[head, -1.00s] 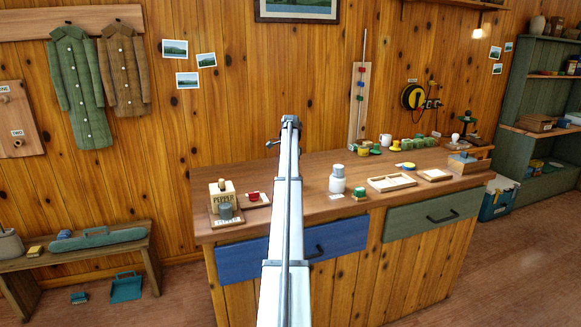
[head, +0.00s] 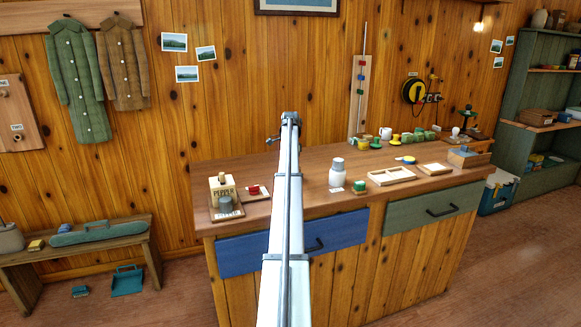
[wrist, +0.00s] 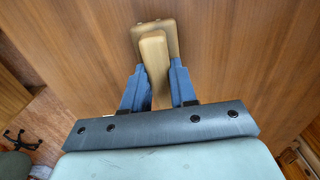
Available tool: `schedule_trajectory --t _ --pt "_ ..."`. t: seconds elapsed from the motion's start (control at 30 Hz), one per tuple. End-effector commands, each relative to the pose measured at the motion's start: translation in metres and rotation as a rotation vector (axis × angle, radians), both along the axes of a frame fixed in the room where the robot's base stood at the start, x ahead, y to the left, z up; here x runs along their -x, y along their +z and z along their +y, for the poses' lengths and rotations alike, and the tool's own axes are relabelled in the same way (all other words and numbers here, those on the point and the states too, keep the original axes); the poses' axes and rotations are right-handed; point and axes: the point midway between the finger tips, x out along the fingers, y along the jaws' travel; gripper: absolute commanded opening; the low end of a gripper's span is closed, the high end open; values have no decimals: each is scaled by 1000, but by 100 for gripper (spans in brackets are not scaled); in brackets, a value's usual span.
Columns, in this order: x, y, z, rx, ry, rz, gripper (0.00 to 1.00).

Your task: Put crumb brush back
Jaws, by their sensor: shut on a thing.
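My gripper (wrist: 158,88) shows in the wrist view, its two blue fingers shut on a tan wooden piece that looks like the crumb brush (wrist: 154,50). A narrow handle-like part lies between the fingers, and a wider, darker tan part shows just beyond it. No bristles can be made out. Behind it is a brown wood-grained surface; I cannot tell whether the brush touches it. In the head view my arm stands in front of the counter (head: 320,170), and it hides the gripper and the brush.
The counter bears a pepper box (head: 222,188), a white bottle (head: 338,175), a shallow divided tray (head: 391,176) and several small coloured pieces. Blue (head: 330,245) and green (head: 405,217) drawer fronts are below.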

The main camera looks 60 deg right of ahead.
Motion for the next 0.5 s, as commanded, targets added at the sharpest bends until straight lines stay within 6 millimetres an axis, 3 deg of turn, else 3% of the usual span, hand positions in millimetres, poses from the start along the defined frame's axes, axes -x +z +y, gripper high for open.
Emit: schedule_trajectory --t 0.5 --pt "0 -4 0 0 0 0 0"
